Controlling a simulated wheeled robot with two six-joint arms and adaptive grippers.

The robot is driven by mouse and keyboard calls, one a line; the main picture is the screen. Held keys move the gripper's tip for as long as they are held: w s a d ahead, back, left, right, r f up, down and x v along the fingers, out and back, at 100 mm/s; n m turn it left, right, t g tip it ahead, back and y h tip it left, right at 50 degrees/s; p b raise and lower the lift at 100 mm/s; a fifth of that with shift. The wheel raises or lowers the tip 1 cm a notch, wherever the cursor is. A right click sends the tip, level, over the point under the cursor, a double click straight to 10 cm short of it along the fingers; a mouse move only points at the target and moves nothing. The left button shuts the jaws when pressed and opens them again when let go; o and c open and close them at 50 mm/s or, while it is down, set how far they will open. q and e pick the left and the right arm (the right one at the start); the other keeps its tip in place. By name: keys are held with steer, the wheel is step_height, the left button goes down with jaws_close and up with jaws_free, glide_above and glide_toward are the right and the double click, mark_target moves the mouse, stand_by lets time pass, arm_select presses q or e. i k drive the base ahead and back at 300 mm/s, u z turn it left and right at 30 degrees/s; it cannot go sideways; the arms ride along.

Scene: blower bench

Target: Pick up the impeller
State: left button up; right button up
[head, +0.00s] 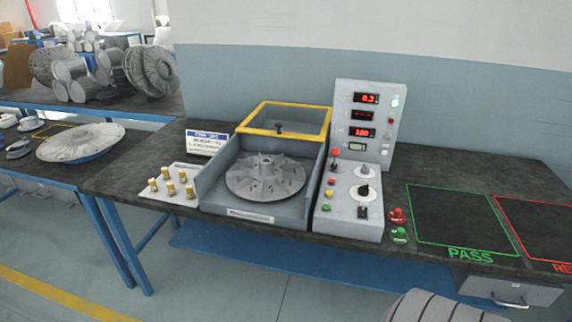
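The impeller (264,178) is a grey, round, finned wheel with a raised central hub. It lies flat inside the open grey box of the test fixture (210,186) on the bench. A yellow-framed clear lid (285,119) stands raised at the back of the box. Nothing is touching the impeller. Neither of my grippers shows in the head view.
A control panel (366,122) with red displays stands right of the box. Left of it are brass fittings on a white plate (171,187) and a sign (207,142). A green PASS area (455,216) and a red-outlined area (543,232) are empty at right.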

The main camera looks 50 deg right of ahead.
mark_target(251, 178)
steer(key=z, duration=0.75)
steer(key=i, duration=0.7)
steer(key=z, duration=0.85)
